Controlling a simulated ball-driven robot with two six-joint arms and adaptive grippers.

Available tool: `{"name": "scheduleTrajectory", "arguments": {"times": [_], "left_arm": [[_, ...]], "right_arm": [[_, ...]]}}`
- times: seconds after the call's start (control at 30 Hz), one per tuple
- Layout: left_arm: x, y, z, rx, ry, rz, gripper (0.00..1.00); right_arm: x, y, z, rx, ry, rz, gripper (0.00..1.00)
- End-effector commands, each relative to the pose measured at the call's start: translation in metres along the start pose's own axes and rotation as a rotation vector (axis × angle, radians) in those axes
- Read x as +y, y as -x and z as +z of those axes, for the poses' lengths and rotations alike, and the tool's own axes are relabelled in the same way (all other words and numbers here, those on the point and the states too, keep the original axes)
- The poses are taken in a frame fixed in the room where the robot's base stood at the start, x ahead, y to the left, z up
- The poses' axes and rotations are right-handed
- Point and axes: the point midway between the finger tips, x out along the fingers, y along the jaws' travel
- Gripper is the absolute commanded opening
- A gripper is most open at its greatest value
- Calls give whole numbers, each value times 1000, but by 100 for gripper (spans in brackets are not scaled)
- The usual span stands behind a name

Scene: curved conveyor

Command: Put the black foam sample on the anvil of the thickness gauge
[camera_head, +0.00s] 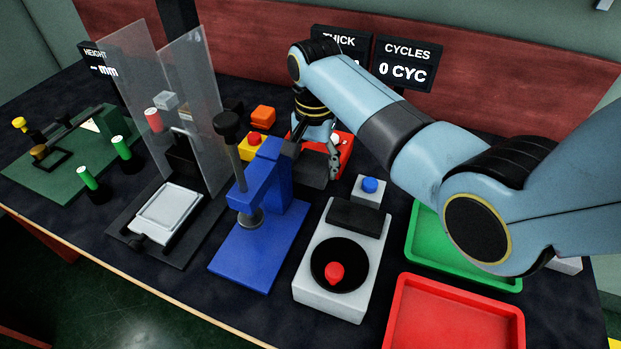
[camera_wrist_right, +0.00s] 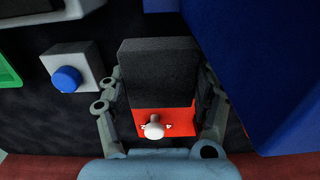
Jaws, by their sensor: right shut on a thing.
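My right gripper (camera_head: 318,165) is behind the blue stand in the head view, pointing down and partly hidden by it. It is shut on a black foam sample (camera_head: 313,175). In the wrist view the black foam sample (camera_wrist_right: 160,72) sits between the two fingers (camera_wrist_right: 160,110). The blue C-shaped stand (camera_head: 258,245) looks like the thickness gauge. It has an overhanging arm and a grey round foot (camera_head: 250,218) low over its base; no black block lies there. Its blue side (camera_wrist_right: 265,75) fills the right of the wrist view. My left gripper is not in view.
A red box with a white knob (camera_wrist_right: 153,128) is behind the sample. A grey box with a blue button (camera_head: 369,190) and a grey turntable unit (camera_head: 330,294) stand right of the gauge. Green (camera_head: 470,278) and red (camera_head: 405,318) trays lie further right. Clear panels (camera_head: 193,110) stand left.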

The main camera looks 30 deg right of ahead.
Motion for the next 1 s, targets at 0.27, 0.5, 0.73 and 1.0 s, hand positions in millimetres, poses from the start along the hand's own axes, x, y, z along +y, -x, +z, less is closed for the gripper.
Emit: {"name": "scheduleTrajectory", "arguments": {"times": [0.27,0.5,0.73,1.0], "left_arm": [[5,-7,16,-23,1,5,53],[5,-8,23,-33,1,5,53],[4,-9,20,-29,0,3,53],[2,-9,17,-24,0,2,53]], "right_arm": [[-4,-32,0,-2,0,2,50],[-5,-43,0,1,0,-1,50],[-4,-46,0,0,0,0,50],[-4,-45,0,0,0,0,89]]}}
